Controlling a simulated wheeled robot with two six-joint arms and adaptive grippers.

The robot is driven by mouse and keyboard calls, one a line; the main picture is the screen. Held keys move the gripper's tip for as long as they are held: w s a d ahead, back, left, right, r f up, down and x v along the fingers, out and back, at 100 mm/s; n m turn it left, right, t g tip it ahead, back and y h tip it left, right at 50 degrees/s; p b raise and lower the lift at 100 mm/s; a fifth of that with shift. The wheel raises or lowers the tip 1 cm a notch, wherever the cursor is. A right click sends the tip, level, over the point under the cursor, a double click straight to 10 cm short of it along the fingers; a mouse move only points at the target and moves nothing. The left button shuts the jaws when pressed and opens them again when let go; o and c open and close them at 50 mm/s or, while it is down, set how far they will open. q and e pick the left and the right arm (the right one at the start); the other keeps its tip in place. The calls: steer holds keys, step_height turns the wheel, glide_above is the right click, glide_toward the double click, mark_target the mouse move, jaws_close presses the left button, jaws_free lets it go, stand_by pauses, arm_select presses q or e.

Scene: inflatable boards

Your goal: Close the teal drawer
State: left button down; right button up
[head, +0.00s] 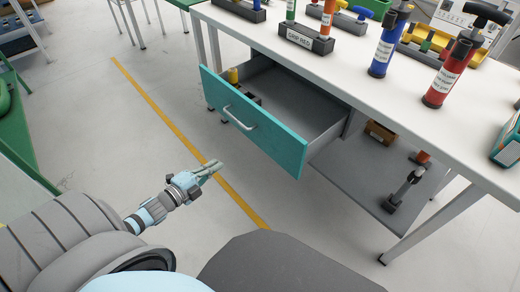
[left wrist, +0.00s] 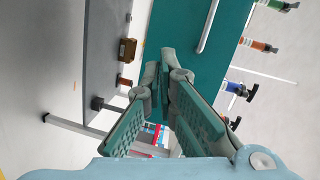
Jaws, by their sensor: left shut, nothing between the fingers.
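The teal drawer (head: 252,128) under the white workbench is pulled open, its front standing out from the bench. A pale bar handle (head: 238,118) is on its front. A yellow item and small dark items lie inside it. My left gripper (head: 214,167) is shut and empty, in front of and below the drawer front, apart from it in the head view. In the left wrist view the shut fingers (left wrist: 162,62) show against the teal front (left wrist: 185,35), with the handle (left wrist: 208,25) to their right. My right gripper is not in view.
The white workbench (head: 345,75) carries a red pump (head: 450,72), a blue pump (head: 386,48) and labelled holders. A grey lower shelf (head: 355,170) holds a few items. A yellow floor line (head: 160,112) crosses clear floor at left.

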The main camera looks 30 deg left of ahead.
mark_target(264, 130)
arm_select(q)
step_height(264, 130, up, 5)
steer(key=w+d+m+t+h, duration=0.1)
steer(key=w+d+m+h, duration=0.1)
steer(key=d+m+h, duration=0.15)
steer(key=shift+m+y, duration=0.25)
steer(key=shift+m, duration=0.1)
steer(key=b+x, duration=0.1)
steer(key=x, duration=0.3)
steer(key=b+x, duration=0.1)
steer(key=x, duration=0.3)
steer(key=a+b+x, duration=0.1)
steer(key=x, duration=0.4)
steer(key=shift+w+d+r, duration=0.1)
steer(key=shift+w+r, duration=0.15)
steer(key=shift+r, duration=0.1)
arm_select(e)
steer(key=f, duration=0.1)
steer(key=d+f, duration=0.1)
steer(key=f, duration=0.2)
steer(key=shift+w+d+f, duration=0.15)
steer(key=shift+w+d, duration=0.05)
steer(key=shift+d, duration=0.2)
